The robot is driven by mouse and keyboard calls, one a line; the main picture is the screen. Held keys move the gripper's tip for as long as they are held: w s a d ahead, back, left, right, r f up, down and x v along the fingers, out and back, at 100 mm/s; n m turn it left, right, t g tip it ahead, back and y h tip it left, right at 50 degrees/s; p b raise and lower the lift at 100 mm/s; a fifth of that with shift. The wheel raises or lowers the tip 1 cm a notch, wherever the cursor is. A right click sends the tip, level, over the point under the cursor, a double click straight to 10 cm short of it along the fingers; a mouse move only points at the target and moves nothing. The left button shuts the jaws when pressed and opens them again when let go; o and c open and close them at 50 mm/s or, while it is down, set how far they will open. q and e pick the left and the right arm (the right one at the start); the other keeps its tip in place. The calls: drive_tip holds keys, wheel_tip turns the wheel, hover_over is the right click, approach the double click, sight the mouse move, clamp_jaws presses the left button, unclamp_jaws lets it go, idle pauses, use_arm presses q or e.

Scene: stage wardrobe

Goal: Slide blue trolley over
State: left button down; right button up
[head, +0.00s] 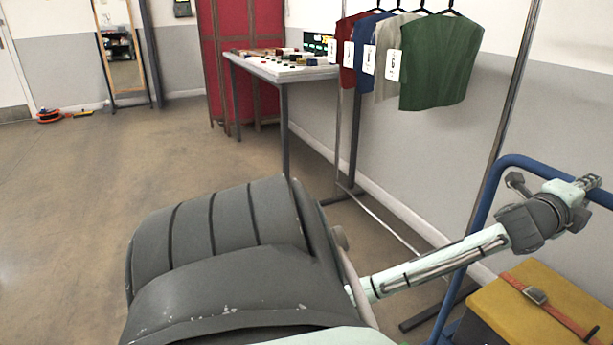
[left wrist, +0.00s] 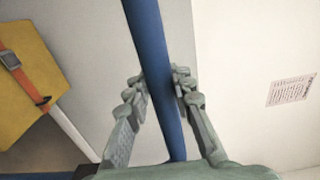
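The blue trolley (head: 487,215) stands at the right edge of the head view, with a tall bent tube handle that runs off the picture. My left gripper (head: 588,184) is at the top bar of this handle. In the left wrist view the blue handle bar (left wrist: 148,45) runs between the two fingers of my left gripper (left wrist: 161,85). The fingertips lie close against both sides of the bar and look shut on it. Most of the trolley's lower part is out of view. My right gripper is not in view.
A yellow case (head: 541,306) with an orange strap sits low at the trolley. A clothes rail with several vests (head: 440,62) stands along the wall. A table (head: 283,72) with small items and a red screen (head: 228,45) stand behind. The floor at left (head: 90,190) is mostly clear.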

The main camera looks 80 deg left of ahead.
use_arm(q)
drive_tip(key=c, duration=1.4)
unclamp_jaws()
drive_tip(key=shift+w+f, duration=0.1)
drive_tip(key=shift+f, duration=0.2)
drive_tip(key=shift+o, duration=1)
drive_tip(key=shift+r, duration=0.25)
drive_tip(key=p+v, duration=0.2)
drive_tip(key=v, duration=1)
drive_tip(key=shift+r, duration=0.15)
